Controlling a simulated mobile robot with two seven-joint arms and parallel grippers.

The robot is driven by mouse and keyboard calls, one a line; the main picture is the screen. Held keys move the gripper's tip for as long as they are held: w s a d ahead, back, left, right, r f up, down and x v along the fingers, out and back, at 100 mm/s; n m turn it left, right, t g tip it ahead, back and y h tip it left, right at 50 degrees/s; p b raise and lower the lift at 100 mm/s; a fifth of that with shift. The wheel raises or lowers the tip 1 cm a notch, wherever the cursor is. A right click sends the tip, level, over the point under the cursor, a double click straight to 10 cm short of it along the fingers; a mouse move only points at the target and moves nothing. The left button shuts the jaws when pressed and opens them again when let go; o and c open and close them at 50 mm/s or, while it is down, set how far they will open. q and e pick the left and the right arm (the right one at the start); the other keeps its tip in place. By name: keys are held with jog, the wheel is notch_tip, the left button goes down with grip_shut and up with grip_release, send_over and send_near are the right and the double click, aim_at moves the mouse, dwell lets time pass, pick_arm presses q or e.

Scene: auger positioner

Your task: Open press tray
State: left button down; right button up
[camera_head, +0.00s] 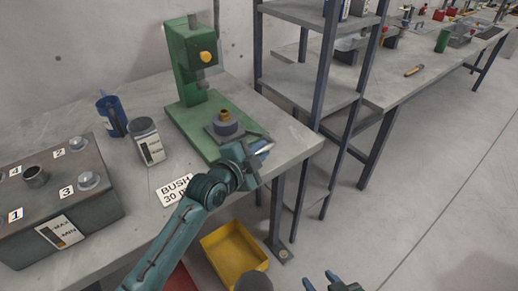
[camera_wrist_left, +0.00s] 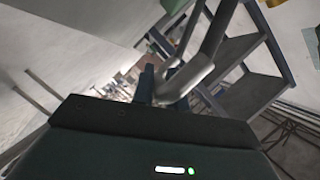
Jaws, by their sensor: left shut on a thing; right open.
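My left gripper (camera_head: 262,150) is at the front right corner of this base, by the bench edge. It is shut on a pale grey bar-like handle (camera_wrist_left: 190,75), seen between the fingers in the left wrist view. My arm hides part of the press front, and I cannot make out the tray itself. My right gripper (camera_head: 335,284) is open and empty at the bottom edge, low over the floor.
A grey box with numbered caps (camera_head: 60,195), a blue cup (camera_head: 112,115), a grey jar (camera_head: 147,140) and a "BUSH" label (camera_head: 174,190) are on the bench. A yellow bin (camera_head: 234,255) is below. A shelf rack (camera_head: 305,85) stands right of the bench. Floor further right is clear.

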pick_arm(q)
jog(key=c, duration=1.4)
grip_release()
jog(key=shift+a, duration=0.1)
jog(key=v, duration=1.3)
jog(key=shift+b, duration=0.35)
jog(key=s+a+f+n+g+y, duration=0.45)
jog(key=s+a+f+n, duration=0.3)
jog(key=s, duration=0.35)
jog(key=s+a+f+n+g+y, duration=0.45)
jog(key=s+a+f+n, duration=0.2)
jog(key=s+n, duration=0.35)
jog(key=w+d+f+m+t+h, duration=0.2)
jog(key=w+d+f+t+h, duration=0.1)
jog(key=w+d+f+t, duration=0.2)
jog(key=shift+w+d+f+t+h, duration=0.3)
jog(key=shift+d+t+h, duration=0.15)
jog(key=shift+t, duration=0.45)
